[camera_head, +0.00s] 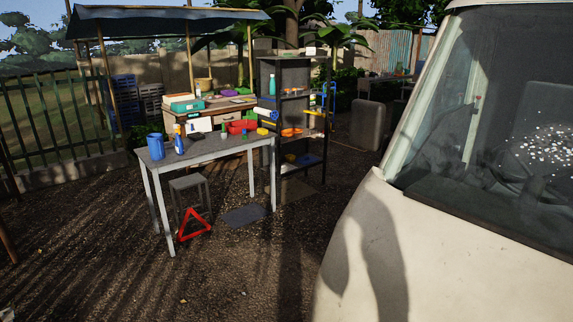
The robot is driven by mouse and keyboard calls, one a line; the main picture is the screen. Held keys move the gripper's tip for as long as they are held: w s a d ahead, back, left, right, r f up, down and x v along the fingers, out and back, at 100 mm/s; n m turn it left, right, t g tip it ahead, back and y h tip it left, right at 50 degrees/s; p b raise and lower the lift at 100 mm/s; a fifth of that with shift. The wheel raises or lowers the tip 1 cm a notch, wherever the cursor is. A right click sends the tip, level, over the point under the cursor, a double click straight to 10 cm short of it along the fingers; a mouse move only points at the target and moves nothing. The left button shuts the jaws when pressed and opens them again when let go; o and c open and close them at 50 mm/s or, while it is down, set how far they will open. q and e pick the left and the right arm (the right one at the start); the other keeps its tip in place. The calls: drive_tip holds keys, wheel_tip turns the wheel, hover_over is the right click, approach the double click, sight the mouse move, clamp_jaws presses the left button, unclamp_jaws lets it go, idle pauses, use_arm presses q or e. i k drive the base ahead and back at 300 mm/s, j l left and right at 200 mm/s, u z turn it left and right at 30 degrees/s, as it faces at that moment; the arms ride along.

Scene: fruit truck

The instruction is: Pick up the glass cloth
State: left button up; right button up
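No glass cloth can be told for sure at this distance. A grey table (215,148) stands left of centre. On it are a blue cup-like container (155,147), a blue spray bottle (179,141), a dark flat item (197,136), a small green item (224,131), a red tray (236,128) and a small yellow item (262,131) near the right end. I cannot tell whether the dark or yellow item is cloth. Neither of my grippers is in view.
A white vehicle (400,250) fills the right side. A stool (189,183) and a red warning triangle (194,226) stand by the table. Behind are a dark shelf (268,72) and a wooden workbench (179,120). The gravel (230,270) in front is clear.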

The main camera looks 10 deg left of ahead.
sight(168, 145)
drive_tip(key=i+j+z, duration=0.35)
drive_tip(key=i+j, duration=0.45)
drive_tip(key=j, duration=1.05)
drive_tip(key=i+j+z, duration=0.35)
drive_tip(key=i+j, duration=0.15)
drive_tip(key=j, duration=1.45)
drive_tip(key=i+j+z, duration=0.35)
drive_tip(key=j, duration=1.75)
drive_tip(key=j+z, duration=0.35)
drive_tip(key=j, duration=1.8)
